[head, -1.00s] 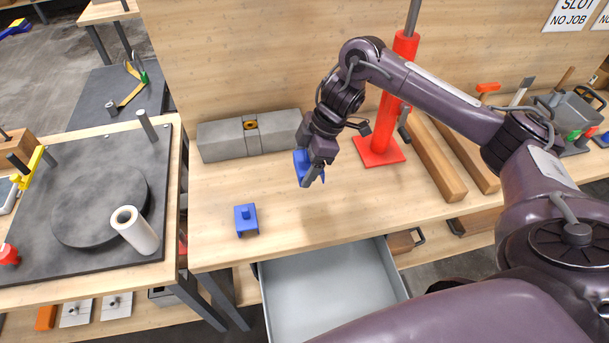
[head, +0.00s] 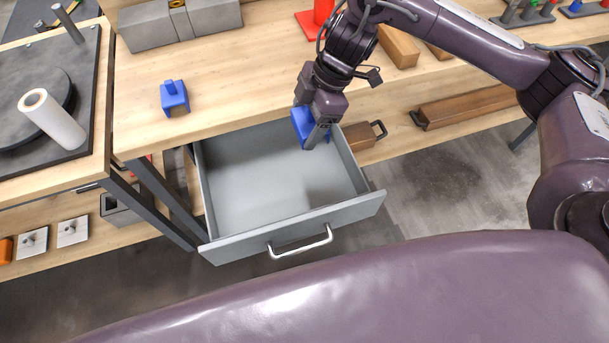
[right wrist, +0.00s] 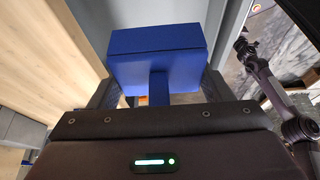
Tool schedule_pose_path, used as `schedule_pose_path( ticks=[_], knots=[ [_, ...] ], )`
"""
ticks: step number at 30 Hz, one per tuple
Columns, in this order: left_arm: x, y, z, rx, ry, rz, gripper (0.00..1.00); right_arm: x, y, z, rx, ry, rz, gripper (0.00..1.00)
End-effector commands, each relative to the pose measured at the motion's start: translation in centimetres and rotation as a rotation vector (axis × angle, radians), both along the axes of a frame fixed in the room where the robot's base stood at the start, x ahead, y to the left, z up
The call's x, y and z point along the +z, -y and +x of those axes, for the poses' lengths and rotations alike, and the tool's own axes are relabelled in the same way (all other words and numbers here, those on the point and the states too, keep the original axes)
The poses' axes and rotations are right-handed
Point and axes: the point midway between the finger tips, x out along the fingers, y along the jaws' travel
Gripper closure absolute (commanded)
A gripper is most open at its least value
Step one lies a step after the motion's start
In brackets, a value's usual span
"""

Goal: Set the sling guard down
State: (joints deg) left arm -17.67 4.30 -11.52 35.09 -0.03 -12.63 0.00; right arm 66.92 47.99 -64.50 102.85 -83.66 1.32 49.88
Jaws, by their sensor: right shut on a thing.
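My right gripper (head: 316,132) is shut on a blue sling guard (head: 302,124) and holds it over the back right part of the open grey drawer (head: 250,180). In the right wrist view the guard (right wrist: 158,58) shows as a blue block with a narrow stem between the fingers. The fingers hide part of it. A second blue sling guard (head: 174,97) stands on the wooden bench top (head: 240,85), left of the gripper. The drawer looks empty, with a shadow on its floor. My left gripper is not in view.
The drawer's front with its metal handle (head: 301,243) sticks out from the bench. A grey concrete block (head: 180,22) lies at the back. A white roll (head: 52,119) is on the left table. A wooden box (head: 358,139) sits right of the drawer.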

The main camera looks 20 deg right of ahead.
Motion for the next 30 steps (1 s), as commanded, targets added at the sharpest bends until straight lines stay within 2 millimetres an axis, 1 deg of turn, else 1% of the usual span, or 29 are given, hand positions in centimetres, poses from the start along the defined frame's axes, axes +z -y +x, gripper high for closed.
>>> schedule_pose_path(
  ticks=[1,5,7,12,18,21,24,30],
  knots=[
    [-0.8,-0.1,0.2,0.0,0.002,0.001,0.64,-0.7,-0.3,-0.1,0.009,0.003,0.001,0.51],
    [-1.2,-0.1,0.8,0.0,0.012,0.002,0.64,-1.8,-0.6,-0.4,0.017,-0.002,0.001,0.51],
    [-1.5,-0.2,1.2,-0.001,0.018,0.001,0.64,-3.1,-0.6,-0.4,0.015,-0.006,0.001,0.51],
    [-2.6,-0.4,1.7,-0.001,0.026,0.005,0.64,-7.8,-0.6,-0.6,0.015,-0.009,0.001,0.51],
    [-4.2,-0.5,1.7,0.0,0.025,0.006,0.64,-13.0,-0.7,-0.5,0.015,-0.008,0.002,0.51],
    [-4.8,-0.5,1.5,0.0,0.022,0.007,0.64,-15.0,-0.6,-0.4,0.014,-0.004,0.002,0.51],
    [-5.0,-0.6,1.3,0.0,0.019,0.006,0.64,-16.0,-0.6,-0.4,0.015,-0.001,0.0,0.51],
    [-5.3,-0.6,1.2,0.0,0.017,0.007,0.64,-17.3,-0.6,-0.4,0.016,-0.002,0.0,0.51]
  ],
)
